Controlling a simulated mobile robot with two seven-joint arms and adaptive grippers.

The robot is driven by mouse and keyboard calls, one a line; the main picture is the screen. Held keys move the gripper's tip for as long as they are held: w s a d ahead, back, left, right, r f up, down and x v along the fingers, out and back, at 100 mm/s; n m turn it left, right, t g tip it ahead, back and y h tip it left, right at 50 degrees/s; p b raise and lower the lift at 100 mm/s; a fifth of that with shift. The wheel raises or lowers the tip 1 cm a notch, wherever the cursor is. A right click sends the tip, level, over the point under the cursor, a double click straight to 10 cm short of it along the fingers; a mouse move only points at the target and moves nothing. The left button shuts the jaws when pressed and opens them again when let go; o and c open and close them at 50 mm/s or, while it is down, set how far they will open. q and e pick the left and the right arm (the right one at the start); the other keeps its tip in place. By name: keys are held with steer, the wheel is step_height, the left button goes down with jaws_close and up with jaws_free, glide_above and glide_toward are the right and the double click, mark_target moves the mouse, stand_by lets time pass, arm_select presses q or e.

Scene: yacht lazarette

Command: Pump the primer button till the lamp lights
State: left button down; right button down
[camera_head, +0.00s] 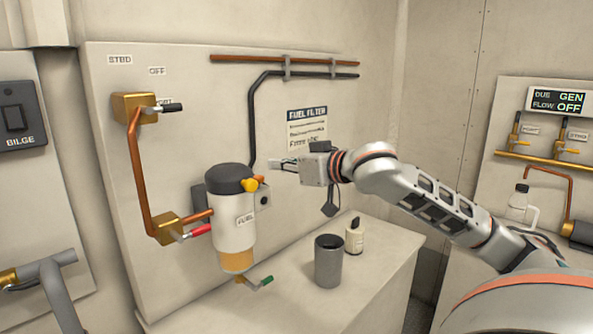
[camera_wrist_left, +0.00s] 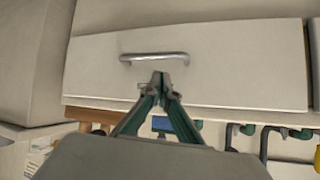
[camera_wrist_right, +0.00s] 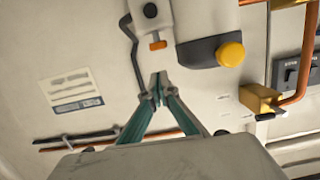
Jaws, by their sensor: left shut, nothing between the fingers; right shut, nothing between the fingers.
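A small grey box (camera_head: 263,200) beside the filter carries a dark round spot, perhaps the lamp, with no glow visible. My right gripper (camera_head: 275,165) is shut and empty, above and right of the button, apart from it. Its fingertips (camera_wrist_right: 159,82) point toward the panel. My left gripper (camera_wrist_left: 161,80) is shut and empty, outside the head view, before a white drawer front.
A dark grey cup (camera_head: 328,262) and a small bottle (camera_head: 354,236) stand on the counter right of the filter. A red-handled valve (camera_head: 197,231) lies left, a green-handled one (camera_head: 264,283) below. A metal handle (camera_wrist_left: 154,57) is near my left gripper.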

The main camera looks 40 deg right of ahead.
arm_select(q)
steer(key=shift+w+d+f+b, duration=0.1)
steer(key=shift+w+f+b, duration=0.3)
steer(key=shift+b, duration=0.45)
arm_select(e)
steer(key=v, duration=0.6)
steer(key=shift+a, duration=0.15)
arm_select(q)
steer(key=shift+s+f, duration=0.15)
arm_select(e)
steer(key=shift+s+r, duration=0.1)
